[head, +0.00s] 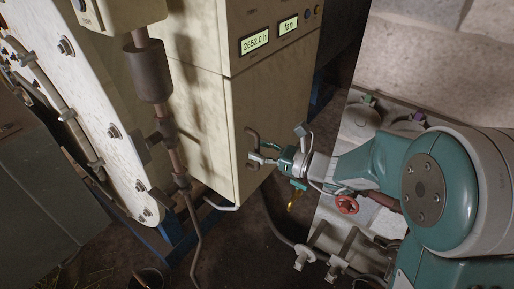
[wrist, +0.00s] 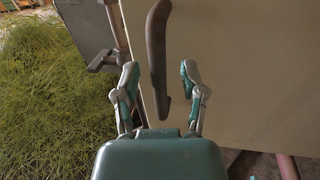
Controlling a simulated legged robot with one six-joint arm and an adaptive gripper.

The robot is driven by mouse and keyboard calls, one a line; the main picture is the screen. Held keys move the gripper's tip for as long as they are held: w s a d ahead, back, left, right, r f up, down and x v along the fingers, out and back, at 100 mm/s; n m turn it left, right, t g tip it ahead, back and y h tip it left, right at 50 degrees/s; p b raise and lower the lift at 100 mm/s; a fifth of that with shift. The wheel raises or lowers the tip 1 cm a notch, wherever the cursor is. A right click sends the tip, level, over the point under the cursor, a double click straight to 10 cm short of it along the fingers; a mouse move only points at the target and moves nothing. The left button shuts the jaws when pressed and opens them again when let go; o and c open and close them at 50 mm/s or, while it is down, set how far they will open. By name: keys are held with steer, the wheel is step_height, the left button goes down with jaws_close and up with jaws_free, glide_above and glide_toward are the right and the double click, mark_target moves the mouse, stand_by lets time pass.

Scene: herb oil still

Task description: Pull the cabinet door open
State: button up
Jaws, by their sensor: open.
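The cream cabinet (head: 197,128) stands in the middle of the head view. Its lower front panel, the door (head: 285,108), looks flush with the cabinet. A dark brown bow-shaped handle (head: 252,134) is on the door near its left edge. In the wrist view the handle (wrist: 157,45) runs upright on the pale door (wrist: 245,70). My gripper (head: 262,154) is at the handle's lower part. In the wrist view its fingers (wrist: 159,76) are spread, one on each side of the handle's lower end, with visible gaps on both sides.
Two lit displays (head: 255,41) are on the upper cabinet. A brown vertical pipe (head: 150,75) and a pale bolted plate (head: 85,95) stand at left. Hoses and pale fittings (head: 305,256) lie low. A block wall (head: 450,55) is at right. Green herbs (wrist: 50,100) show in the wrist view.

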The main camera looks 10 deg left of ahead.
steer(key=shift+w+a, duration=0.1)
steer(key=shift+a, duration=0.35)
jaws_close()
steer(key=shift+d, duration=0.15)
